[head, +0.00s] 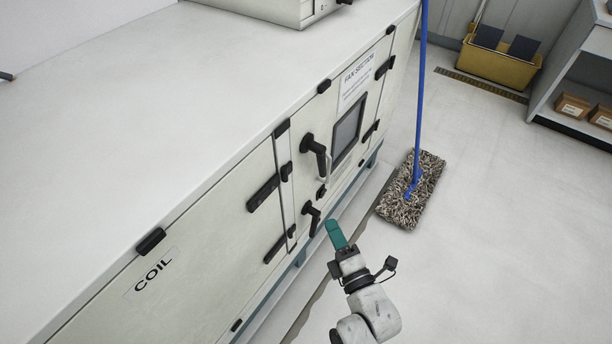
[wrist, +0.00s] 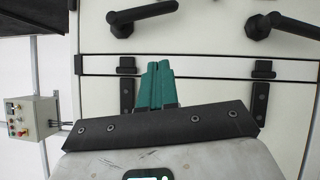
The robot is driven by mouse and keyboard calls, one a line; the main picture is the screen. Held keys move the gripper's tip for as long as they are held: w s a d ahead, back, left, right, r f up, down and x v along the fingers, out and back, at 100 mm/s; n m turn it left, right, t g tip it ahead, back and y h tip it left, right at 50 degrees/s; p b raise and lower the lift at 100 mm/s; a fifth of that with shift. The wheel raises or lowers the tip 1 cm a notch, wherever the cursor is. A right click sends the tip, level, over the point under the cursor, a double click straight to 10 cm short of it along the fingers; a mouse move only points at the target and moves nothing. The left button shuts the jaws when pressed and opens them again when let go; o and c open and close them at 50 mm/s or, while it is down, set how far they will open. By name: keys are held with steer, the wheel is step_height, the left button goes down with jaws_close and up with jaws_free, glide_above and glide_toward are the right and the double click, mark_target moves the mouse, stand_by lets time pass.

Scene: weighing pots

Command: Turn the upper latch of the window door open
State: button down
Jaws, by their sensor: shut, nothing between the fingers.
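The window door (head: 299,180) is the pale panel marked FAN SECTION, with a dark window (head: 347,131). Its upper latch (head: 318,152) is a black lever handle pointing down and slightly right in the head view. It appears to be the left handle (wrist: 146,14) in the wrist view, which is turned sideways. The lower latch (head: 313,214) is a similar black handle; it shows at the right (wrist: 285,22) in the wrist view. My gripper (head: 331,225) has teal fingers, shut and empty, in front of the cabinet and apart from both latches. The fingers (wrist: 160,65) also show in the wrist view.
Black hinge-like fittings (head: 265,192) line the seam beside the COIL panel (head: 170,290). A mop (head: 411,190) with a blue pole stands on the floor right of the cabinet. A yellow bucket (head: 500,63) and shelf (head: 578,70) are farther back. Floor right of my gripper is clear.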

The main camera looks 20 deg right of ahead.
steer(key=w+d+r+b, duration=0.1)
steer(key=w+d+b, duration=0.1)
steer(key=w, duration=1)
steer(key=shift+w+r, duration=0.4)
steer(key=shift+f, duration=0.1)
steer(key=shift+w+d+b, duration=0.1)
steer(key=shift+b, duration=0.35)
